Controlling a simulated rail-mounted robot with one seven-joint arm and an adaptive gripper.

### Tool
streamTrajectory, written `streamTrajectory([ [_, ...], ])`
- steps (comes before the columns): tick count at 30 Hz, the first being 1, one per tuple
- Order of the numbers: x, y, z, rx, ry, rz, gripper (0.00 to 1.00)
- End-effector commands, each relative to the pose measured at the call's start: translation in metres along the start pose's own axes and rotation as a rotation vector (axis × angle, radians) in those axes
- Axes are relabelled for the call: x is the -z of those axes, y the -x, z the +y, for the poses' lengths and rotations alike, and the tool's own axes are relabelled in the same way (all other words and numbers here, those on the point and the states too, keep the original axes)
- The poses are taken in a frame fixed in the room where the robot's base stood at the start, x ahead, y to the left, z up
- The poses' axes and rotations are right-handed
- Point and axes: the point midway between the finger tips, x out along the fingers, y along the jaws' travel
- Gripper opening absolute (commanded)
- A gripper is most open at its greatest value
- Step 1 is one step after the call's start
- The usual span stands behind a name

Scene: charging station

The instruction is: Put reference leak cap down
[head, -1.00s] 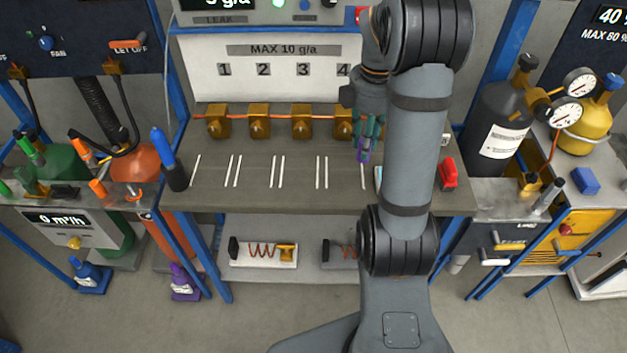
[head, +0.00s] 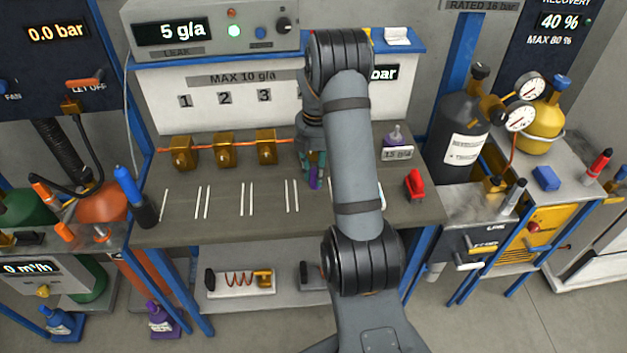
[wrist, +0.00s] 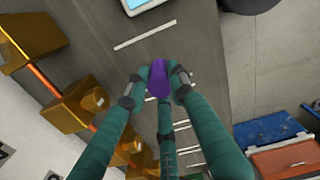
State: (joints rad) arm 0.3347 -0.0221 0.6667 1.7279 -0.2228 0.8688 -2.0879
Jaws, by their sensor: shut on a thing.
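The purple cap (head: 315,178) is held in my gripper (head: 314,168) over the grey bench top (head: 225,215), in front of the row of brass fittings. In the wrist view, the green fingers of my gripper (wrist: 157,84) are closed on both sides of the purple cap (wrist: 158,78), with the bench (wrist: 190,45) beneath. I cannot tell whether the cap touches the bench. A small fitting with a purple-grey top (head: 396,135) and a "15 g/a" label stands at the back right of the bench. My arm hides part of the bench.
Brass fittings (head: 225,152) on a copper line stand behind my gripper. White lines (head: 247,199) mark the bench, whose front left is clear. A red object (head: 414,183) lies at right, and a blue-capped marker (head: 135,195) stands at left. The leak display (head: 183,30) reads 5 g/a.

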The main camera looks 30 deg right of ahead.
Motion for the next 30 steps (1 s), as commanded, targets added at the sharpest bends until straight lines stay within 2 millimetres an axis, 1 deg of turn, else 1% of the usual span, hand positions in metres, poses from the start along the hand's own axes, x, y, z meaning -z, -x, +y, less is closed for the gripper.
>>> streamTrajectory([
  [4,0.003,-0.009,0.002,0.003,-0.001,0.001,0.05],
  [9,0.003,-0.033,0.002,0.004,-0.001,0.001,0.05],
  [12,0.003,-0.041,0.002,0.002,-0.002,0.001,0.05],
  [20,0.003,-0.043,0.003,0.0,-0.002,0.001,0.05],
  [24,0.003,-0.048,0.002,0.0,-0.002,0.001,0.05],
  [25,0.003,-0.048,0.002,0.0,-0.002,0.0,0.24],
  [30,0.003,-0.046,0.002,0.0,-0.002,0.0,0.34],
])
